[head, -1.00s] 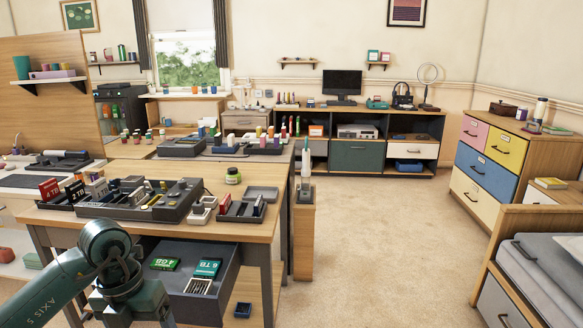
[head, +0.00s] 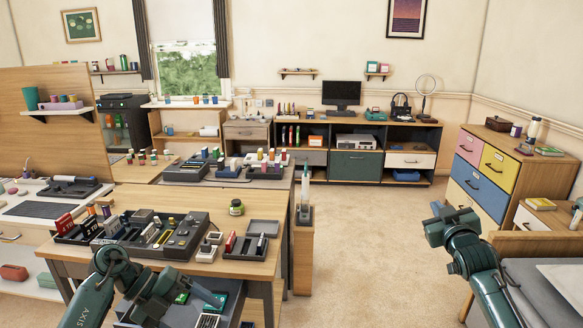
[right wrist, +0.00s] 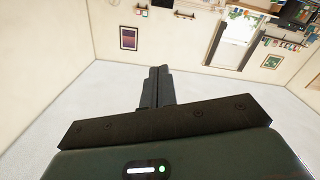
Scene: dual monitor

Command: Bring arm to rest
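My right arm comes in at the lower right of the head view, with the right gripper (head: 437,212) raised in front of the carpet. In the right wrist view its two dark fingers (right wrist: 156,86) lie together with nothing seen between them, and room walls and floor show beyond. My left arm comes in at the lower left of the head view, over the front of the wooden workbench and its open drawer. The left gripper's end (head: 212,297) shows there, and its fingers cannot be made out.
The workbench (head: 262,263) holds trays of small parts. A grey-topped bench or bed (head: 545,285) lies beside my right arm. A chest of colored drawers (head: 490,178) stands at the right. A monitor (head: 341,93) stands on the back cabinet. Open carpet (head: 360,250) lies between.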

